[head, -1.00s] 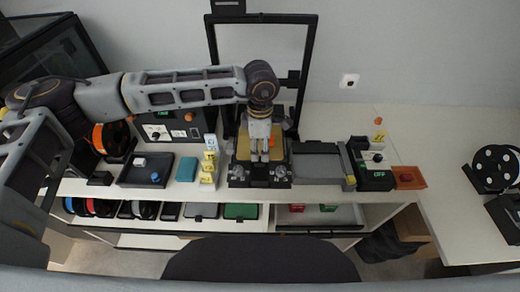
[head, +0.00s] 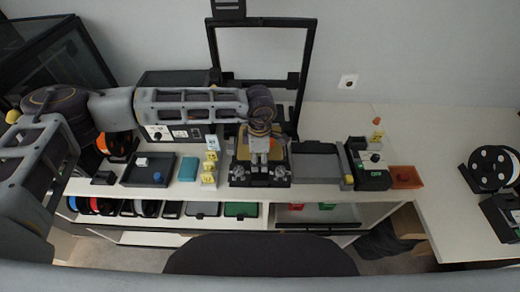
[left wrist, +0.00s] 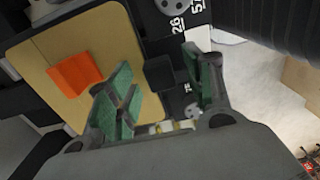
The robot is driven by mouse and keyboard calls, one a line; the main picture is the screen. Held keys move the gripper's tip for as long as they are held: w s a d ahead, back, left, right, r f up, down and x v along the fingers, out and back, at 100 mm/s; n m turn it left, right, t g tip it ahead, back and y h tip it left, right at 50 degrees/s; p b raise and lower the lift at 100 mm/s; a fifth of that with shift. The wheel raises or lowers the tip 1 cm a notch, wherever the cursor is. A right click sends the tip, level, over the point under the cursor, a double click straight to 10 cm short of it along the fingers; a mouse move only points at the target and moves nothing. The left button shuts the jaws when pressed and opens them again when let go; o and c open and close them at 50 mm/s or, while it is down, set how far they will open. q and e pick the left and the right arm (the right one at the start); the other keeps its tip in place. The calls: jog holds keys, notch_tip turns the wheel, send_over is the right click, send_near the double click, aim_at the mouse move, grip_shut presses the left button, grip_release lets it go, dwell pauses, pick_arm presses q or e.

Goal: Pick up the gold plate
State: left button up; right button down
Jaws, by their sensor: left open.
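The gold plate (left wrist: 95,62) lies flat on the bed of the dark printer, with an orange piece (left wrist: 76,74) on it. In the head view the gold plate (head: 242,149) shows beside my left gripper (head: 260,171), which hides much of it. My left gripper points down at the plate's front edge. In the left wrist view its green-padded fingers (left wrist: 166,92) are apart, with a small black block (left wrist: 159,72) at the plate's edge showing between them. I cannot tell whether they touch it. My right gripper is in neither view.
The printer's tall black frame (head: 305,85) stands behind my gripper. A dark tray (head: 148,170), a teal block (head: 188,169) and yellow-tagged pieces (head: 209,173) are to the left. A grey flat panel (head: 317,164) and a control box (head: 372,175) are to the right.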

pick_arm(q)
jog(key=shift+c, duration=0.4)
grip_shut()
jog(key=shift+r, duration=0.15)
notch_tip(320, 180, up, 10)
jog(key=b, duration=0.2)
dwell(0.5)
dwell(0.5)
